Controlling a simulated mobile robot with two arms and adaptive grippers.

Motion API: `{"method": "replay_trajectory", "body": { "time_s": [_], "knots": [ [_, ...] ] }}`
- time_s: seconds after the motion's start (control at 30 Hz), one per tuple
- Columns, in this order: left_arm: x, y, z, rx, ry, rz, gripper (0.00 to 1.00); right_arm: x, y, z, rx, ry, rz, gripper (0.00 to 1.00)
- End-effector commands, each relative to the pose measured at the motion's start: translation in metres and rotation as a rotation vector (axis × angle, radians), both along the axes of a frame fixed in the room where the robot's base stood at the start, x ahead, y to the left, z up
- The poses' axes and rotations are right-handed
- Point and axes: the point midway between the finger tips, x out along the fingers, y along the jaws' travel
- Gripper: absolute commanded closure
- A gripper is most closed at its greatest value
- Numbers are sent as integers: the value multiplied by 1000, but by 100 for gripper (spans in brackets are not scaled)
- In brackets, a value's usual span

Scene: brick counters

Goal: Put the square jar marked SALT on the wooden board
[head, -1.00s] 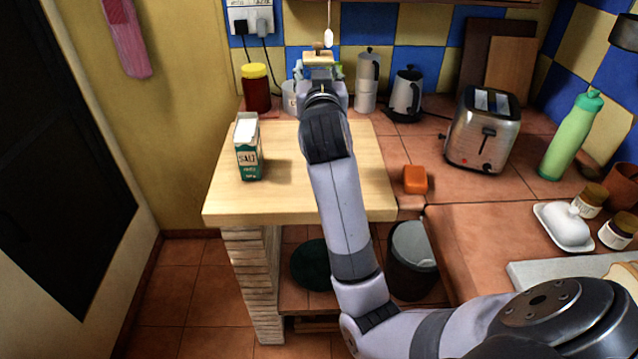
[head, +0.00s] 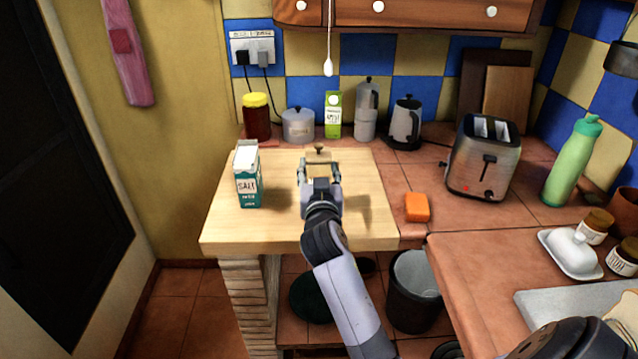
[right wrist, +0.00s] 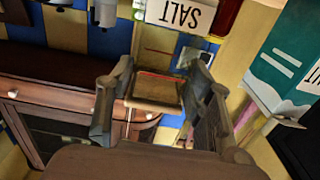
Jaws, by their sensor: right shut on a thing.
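The square jar marked SALT is in my right gripper (head: 319,172). Its wooden lid (head: 318,151) with a dark knob shows in the head view just beyond the fingers; the body is mostly hidden behind the gripper. In the right wrist view its white label (right wrist: 180,12) reads SALT upside down, with the wooden lid between the fingers. The jar is over the middle of the wooden board (head: 270,225); I cannot tell whether its base touches it. My left gripper is not in view.
A dark red jar (head: 257,120), a lidded pot (head: 298,126), a green carton (head: 333,118) and a moka pot (head: 366,112) line the back. An orange block (head: 417,207) and a toaster (head: 484,160) stand right of the board. The board's front is bare.

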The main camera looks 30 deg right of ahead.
Motion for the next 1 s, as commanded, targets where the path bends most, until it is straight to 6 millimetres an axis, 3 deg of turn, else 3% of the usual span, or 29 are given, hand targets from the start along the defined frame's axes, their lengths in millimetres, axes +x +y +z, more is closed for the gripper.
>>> {"method": "replay_trajectory", "body": {
  "time_s": [0.1,0.2,0.57,0.6,0.87,1.0],
  "knots": [
    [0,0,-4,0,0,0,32,0,0,-21,0,2,0,100],
    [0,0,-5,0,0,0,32,0,0,-29,-1,1,0,100],
    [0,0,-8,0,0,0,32,0,0,-33,0,-1,0,100],
    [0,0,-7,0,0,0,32,0,0,-33,1,2,0,50],
    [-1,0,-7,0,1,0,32,0,0,-33,0,2,0,33],
    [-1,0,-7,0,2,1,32,0,0,-33,0,2,0,32]
  ]
}}
